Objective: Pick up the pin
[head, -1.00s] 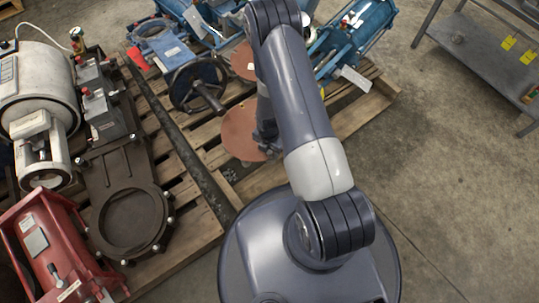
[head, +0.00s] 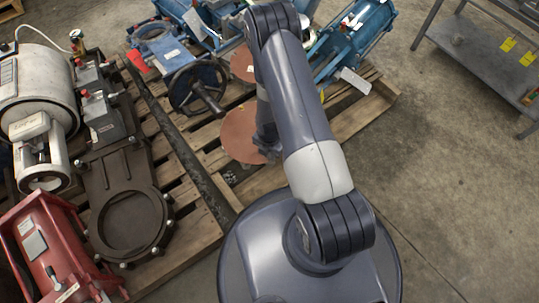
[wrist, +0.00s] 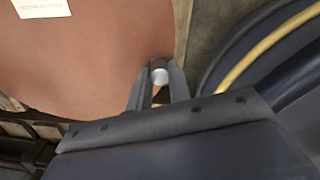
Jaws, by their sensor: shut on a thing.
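The pin (wrist: 158,73) shows in the wrist view as a small round metal end, pale and shiny, with a dark upper side. My gripper (wrist: 157,84) is shut on it, with one finger on each side. The rest of the pin is hidden. In the head view my gripper (head: 268,153) hangs below my arm, beside the lower reddish-brown disc. The pin cannot be made out there.
A reddish-brown disc (head: 238,134) stands close by and fills much of the wrist view (wrist: 90,50). Concrete floor (head: 440,190) is clear at right.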

